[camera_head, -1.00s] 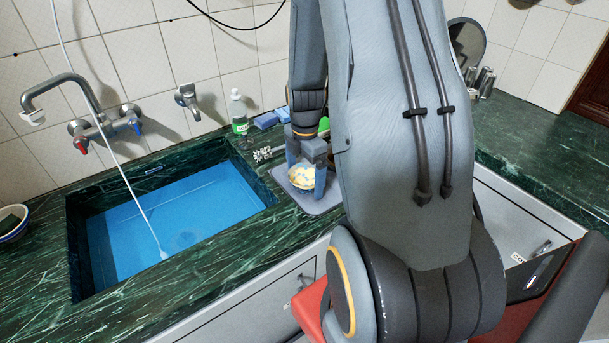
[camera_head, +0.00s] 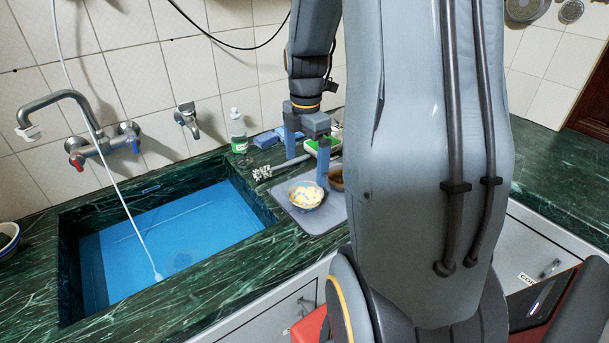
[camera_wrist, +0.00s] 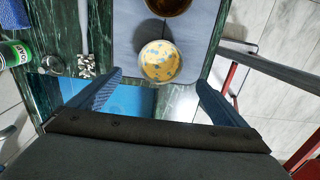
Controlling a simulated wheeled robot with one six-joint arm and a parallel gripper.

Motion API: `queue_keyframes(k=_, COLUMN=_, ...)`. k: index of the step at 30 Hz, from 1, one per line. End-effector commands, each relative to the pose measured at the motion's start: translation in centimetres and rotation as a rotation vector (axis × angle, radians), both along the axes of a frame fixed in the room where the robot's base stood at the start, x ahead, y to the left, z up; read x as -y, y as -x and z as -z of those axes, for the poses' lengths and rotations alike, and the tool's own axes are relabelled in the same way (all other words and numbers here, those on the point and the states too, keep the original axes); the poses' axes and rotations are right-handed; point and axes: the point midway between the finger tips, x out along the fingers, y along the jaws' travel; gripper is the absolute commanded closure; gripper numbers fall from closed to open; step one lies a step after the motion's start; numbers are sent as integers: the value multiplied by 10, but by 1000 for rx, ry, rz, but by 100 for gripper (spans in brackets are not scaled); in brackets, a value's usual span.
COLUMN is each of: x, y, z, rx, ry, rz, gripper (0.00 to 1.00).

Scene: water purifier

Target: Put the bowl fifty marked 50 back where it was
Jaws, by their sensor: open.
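A small bowl (camera_head: 306,195), cream with blue and yellow spots, sits on a grey mat (camera_head: 318,221) right of the sink. I cannot read a 50 on it. It also shows in the wrist view (camera_wrist: 160,61), on the mat, ahead of the fingers. My gripper (camera_head: 307,165) is open and empty above and behind the bowl, apart from it. In the wrist view its two blue fingers (camera_wrist: 160,84) are spread wide with nothing between them. A brown bowl (camera_wrist: 168,5) is on the same mat beyond the spotted bowl, partly hidden by my arm in the head view.
The sink (camera_head: 165,245) with blue water lies left, a faucet (camera_head: 75,115) above it. A blue-rimmed bowl (camera_head: 8,238) is at the far left edge.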

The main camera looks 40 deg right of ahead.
Motion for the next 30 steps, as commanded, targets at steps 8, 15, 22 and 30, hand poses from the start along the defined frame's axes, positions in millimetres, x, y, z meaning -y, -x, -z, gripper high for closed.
queue_keyframes(k=8, x=-14, y=2, z=-9, rx=5, ry=1, rz=84, gripper=3)
queue_keyframes(k=15, x=-64, y=14, z=-8, rx=26, ry=0, rz=427, gripper=3)
queue_keyframes(k=22, x=-111, y=33, z=-5, rx=47, ry=-15, rz=792, gripper=3)
queue_keyframes(k=30, x=-159, y=62, z=-1, rx=67, ry=-48, rz=1218, gripper=3)
